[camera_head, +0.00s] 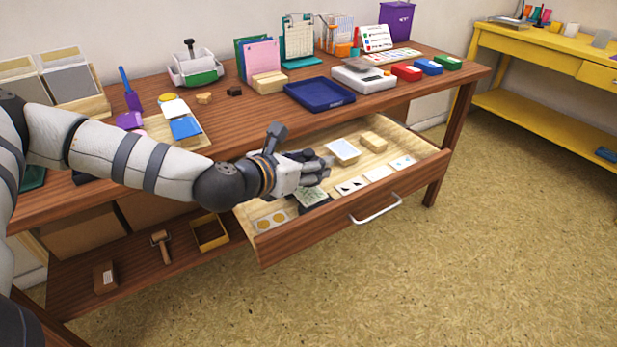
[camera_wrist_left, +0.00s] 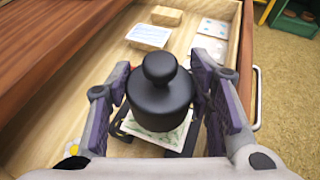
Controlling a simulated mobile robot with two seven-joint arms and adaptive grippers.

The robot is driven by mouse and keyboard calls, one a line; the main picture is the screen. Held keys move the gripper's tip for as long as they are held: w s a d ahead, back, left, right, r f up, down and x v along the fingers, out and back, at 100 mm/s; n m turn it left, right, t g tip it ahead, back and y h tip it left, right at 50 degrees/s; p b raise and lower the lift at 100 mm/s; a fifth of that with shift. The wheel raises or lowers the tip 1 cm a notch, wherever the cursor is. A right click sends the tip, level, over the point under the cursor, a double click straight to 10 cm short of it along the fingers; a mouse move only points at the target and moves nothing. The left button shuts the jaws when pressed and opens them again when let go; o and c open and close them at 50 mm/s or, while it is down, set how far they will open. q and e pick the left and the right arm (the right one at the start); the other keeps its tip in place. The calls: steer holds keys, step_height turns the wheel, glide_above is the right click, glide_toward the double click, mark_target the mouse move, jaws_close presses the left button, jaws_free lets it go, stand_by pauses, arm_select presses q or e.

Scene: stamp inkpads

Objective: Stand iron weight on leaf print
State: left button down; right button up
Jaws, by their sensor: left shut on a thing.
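My left gripper (camera_head: 318,172) reaches over the open drawer. In the left wrist view its two fingers (camera_wrist_left: 160,95) are shut on the sides of the iron weight (camera_wrist_left: 160,98), a black cylinder with a round knob on top, held upright. The weight is mostly hidden by the gripper in the head view. The leaf print (camera_head: 311,196), a pale card with green leaf shapes, lies in the drawer under the weight; its near part also shows in the left wrist view (camera_wrist_left: 158,138). Dark edges show beside the print. I cannot tell whether the weight touches it. My right gripper is not in view.
The open drawer (camera_head: 345,212) also holds several printed cards (camera_head: 352,186), a pale block (camera_head: 373,142) and a white-topped block (camera_head: 343,151). The tabletop above carries a blue tray (camera_head: 319,94) and a scale (camera_head: 364,78). The drawer's handle (camera_head: 376,210) sticks out in front.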

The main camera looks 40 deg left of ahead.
mark_target(308, 173)
arm_select(q)
steer(key=f, duration=0.1)
steer(key=f+b, duration=0.1)
steer(key=f, duration=0.1)
steer(key=shift+w+a+f, duration=0.1)
steer(key=shift+a+f, duration=0.1)
steer(key=shift+f, duration=0.05)
steer(key=shift+r, duration=0.1)
steer(key=shift+f, duration=0.2)
steer(key=c, duration=0.8)
jaws_free()
